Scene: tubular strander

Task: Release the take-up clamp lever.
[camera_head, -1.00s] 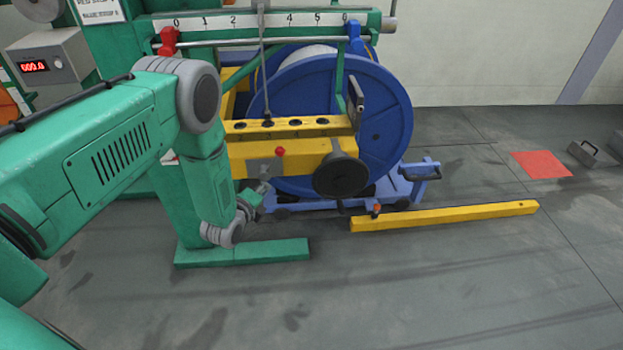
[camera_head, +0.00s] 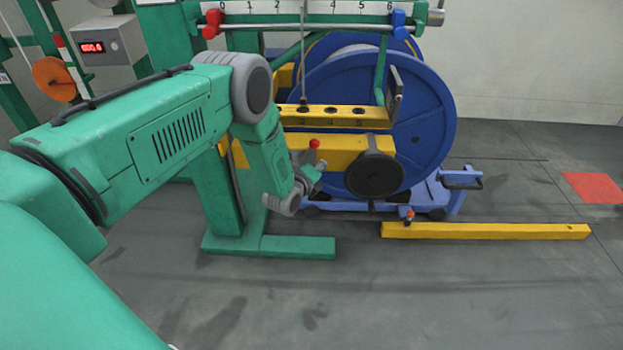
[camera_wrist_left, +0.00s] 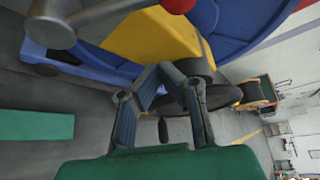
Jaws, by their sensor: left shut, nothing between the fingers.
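A lever with a red knob (camera_head: 314,143) sits on the front of the yellow beam (camera_head: 345,152), beside a dark round handwheel (camera_head: 374,175). I take it for the clamp lever. In the left wrist view its grey metal arm and hub (camera_wrist_left: 52,28) are at the top left, and its red knob (camera_wrist_left: 178,4) is cut by the top edge. My left gripper (camera_head: 314,178) is just below the knob in the head view. In the wrist view its fingers (camera_wrist_left: 165,75) are shut and empty, apart from the lever. My right gripper is not in view.
A blue reel (camera_head: 425,115) stands behind the beam on a blue cradle (camera_head: 445,190). A yellow floor bar (camera_head: 490,231) lies front right, and a green foot (camera_head: 290,247) lies below my arm. A numbered scale (camera_head: 345,8) spans the top. Front floor is clear.

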